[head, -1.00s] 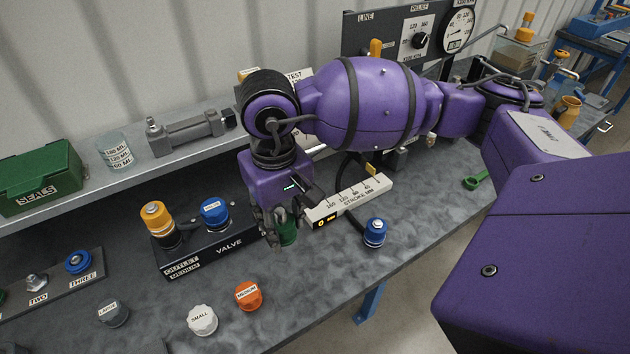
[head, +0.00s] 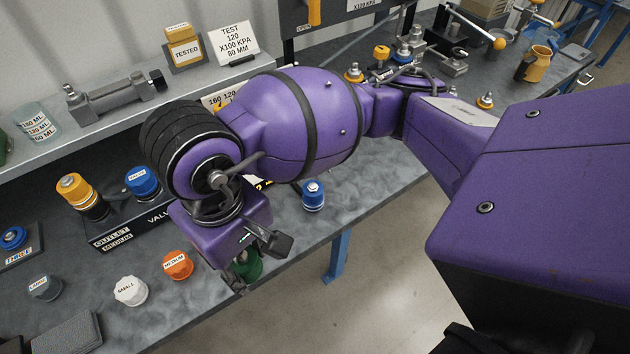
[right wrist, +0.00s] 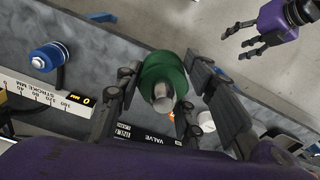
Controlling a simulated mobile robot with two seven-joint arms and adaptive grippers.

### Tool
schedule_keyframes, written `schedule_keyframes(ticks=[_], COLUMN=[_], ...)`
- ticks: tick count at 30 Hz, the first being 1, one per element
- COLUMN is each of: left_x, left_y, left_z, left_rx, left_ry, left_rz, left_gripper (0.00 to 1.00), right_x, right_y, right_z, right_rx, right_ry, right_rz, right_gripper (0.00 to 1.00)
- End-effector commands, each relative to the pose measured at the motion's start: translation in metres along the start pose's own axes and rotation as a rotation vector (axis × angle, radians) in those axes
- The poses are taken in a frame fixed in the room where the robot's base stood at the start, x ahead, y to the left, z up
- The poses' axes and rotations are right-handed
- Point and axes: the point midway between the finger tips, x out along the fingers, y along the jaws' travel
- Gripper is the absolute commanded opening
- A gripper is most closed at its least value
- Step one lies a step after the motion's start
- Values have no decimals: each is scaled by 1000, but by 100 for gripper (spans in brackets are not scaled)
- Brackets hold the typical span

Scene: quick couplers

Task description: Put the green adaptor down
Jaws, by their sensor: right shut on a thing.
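The green adaptor (head: 249,265) is mostly hidden by my right gripper (head: 240,280) in the head view. In the right wrist view the green adaptor (right wrist: 164,72) sits between the two fingers of my right gripper (right wrist: 160,90), with a bare metal end towards the camera. The gripper is shut on it, near the bench's front edge and right of the orange MEDIUM cap (head: 177,265). I cannot tell whether the adaptor touches the bench. My left gripper (right wrist: 236,44) shows at the upper right of the right wrist view, empty, fingers apart.
The valve block (head: 118,232) carries an orange and a blue coupler. A white SMALL cap (head: 131,290) and a dark LARGE cap (head: 43,287) stand on the bench (head: 215,308). A blue coupler (head: 313,196) stands behind the gripper.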

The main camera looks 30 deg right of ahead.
Motion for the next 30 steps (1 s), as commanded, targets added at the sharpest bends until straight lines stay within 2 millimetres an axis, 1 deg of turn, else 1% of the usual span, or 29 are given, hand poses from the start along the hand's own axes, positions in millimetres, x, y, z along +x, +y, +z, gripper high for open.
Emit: schedule_keyframes(ticks=[2, 5, 11, 15, 18, 21, 24, 30], left_x=[0, -1, -3, -4, -6, -7, -8, -7], left_y=[-1, -2, -4, -4, -2, -2, -2, 0], left_z=[-1, -4, -11, -11, -6, -4, -3, -6], left_rx=[2, 3, 8, 10, 8, 7, 6, 0], left_ry=[3, 8, 17, 13, 4, 0, -2, 3], left_rz=[-1, -2, -3, 0, 2, 3, 2, 3], left_gripper=[64, 64, 64, 64, 64, 64, 64, 64], right_x=[2, 7, 27, 42, 64, 79, 87, 98], right_y=[5, 16, 52, 79, 89, 98, 102, 109], right_z=[0, -8, -38, -61, -70, -79, -84, -89], right_rx=[16, 44, 48, 45, 42, 41, 39, 39], right_ry=[-3, -6, -4, -3, -5, -3, -1, -3], right_rz=[0, 1, 2, 4, 2, 0, -1, -1], right_gripper=[5, 5, 5, 5, 5, 5, 5, 5])
